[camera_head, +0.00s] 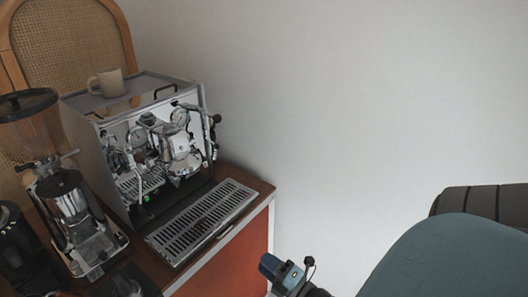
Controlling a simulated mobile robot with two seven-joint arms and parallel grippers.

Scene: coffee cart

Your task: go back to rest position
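My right gripper (286,274) appears to be the small blue and dark piece at the bottom edge, just right of the cart. It is cut off by the frame and its fingers are not clear, so I cannot tell whether it is open or shut. No held thing shows at it. It appears apart from the cart (232,258). My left gripper is not in view.
An espresso machine (108,150) stands on the cart, with a cup (106,83) on top and a drip tray (203,218) in front. A grinder (72,205) stands at left. A large blue-grey shape (450,260) fills the lower right. The wall behind is bare.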

